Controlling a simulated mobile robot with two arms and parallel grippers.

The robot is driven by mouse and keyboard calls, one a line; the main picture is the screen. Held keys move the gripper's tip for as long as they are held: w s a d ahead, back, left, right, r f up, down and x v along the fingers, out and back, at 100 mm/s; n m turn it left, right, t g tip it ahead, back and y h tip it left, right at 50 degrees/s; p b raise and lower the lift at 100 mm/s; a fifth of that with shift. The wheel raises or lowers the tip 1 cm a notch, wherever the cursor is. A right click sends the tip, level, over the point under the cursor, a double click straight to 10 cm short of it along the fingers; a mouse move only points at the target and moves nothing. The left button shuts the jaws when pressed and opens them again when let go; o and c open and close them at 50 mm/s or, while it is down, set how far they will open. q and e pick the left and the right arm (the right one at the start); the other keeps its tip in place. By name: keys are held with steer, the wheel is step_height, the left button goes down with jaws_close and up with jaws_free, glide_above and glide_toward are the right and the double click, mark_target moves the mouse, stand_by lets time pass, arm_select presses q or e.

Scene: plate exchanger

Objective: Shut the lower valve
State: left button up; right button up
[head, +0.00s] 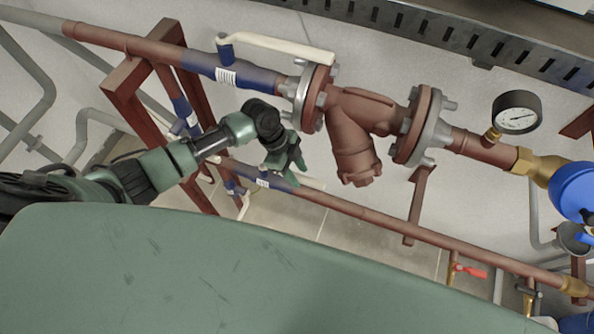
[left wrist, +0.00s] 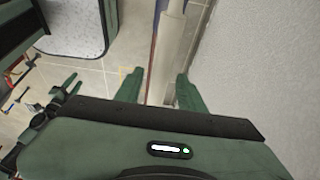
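The lower valve has a blue body (head: 268,181) on the lower brown pipe. Its cream lever (head: 311,183) points right, roughly along the pipe, partly hidden by my gripper. My left gripper (head: 291,166) is over the lever's left part, pointing down. In the left wrist view its two green fingers (left wrist: 159,88) are spread, with the pale lever (left wrist: 168,55) and a strip of brown pipe showing between them. Contact with the lever cannot be told. A small green and black two-pronged part at the left of that view seems to be my right gripper (left wrist: 64,88); its opening is unclear.
The upper pipe carries another blue valve (head: 230,75) with a cream lever, a flanged strainer (head: 355,125) and a gauge (head: 517,112). A brown frame (head: 128,80) stands left of my gripper. A red-handled tap (head: 470,271) is lower right.

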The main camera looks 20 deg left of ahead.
arm_select(q)
jaws_close()
stand_by(1.2)
